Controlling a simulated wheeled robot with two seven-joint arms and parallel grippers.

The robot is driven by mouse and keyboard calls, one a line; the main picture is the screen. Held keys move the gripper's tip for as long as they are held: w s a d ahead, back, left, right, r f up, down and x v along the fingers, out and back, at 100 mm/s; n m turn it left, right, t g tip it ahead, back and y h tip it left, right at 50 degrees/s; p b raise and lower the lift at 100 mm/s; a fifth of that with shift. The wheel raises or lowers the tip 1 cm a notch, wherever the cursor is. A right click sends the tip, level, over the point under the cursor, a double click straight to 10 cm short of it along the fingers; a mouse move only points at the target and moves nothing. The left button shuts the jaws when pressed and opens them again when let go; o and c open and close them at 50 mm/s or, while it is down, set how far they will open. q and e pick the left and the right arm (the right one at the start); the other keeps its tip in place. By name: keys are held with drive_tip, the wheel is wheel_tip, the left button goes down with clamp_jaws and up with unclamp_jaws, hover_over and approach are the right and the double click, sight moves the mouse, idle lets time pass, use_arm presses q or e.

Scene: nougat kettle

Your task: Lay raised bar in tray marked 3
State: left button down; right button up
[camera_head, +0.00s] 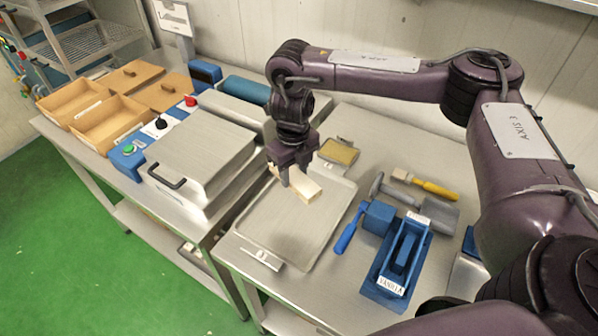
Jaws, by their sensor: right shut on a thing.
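My right gripper (290,176) points down and is shut on a pale cream bar (306,193). The bar is over the flat metal tray (262,222); I cannot tell whether it touches the tray floor. The gripper hides part of the bar. A small white tag (266,256) is at the tray's front edge, with a mark too small to read. My left gripper is not in view.
Left of the tray stands a metal box with a black handle (165,176). Right of it are a blue-handled tool (348,230), a blue holder labelled VANILLA (384,292), a scoop (440,212) and a yellow-handled brush (432,187). Cardboard boxes (112,127) stand at the far left.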

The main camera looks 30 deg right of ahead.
sight(299, 174)
drive_tip(key=f+n, duration=0.1)
drive_tip(key=d+f+n, duration=0.1)
drive_tip(key=n, duration=0.1)
drive_tip(key=shift+d, duration=0.15)
drive_tip(key=shift+s+f+b, duration=0.1)
drive_tip(key=shift+f+b, duration=0.85)
wheel_tip(299, 174, down, 6)
drive_tip(key=b, duration=0.5)
drive_tip(key=shift+r, duration=0.25)
drive_tip(key=shift+f+n, duration=0.3)
drive_tip(key=shift+f, duration=0.3)
drive_tip(key=shift+f+b, duration=0.4)
drive_tip(key=shift+f, duration=0.2)
idle(0.4)
drive_tip(key=o, duration=1.5)
drive_tip(key=shift+o, duration=0.2)
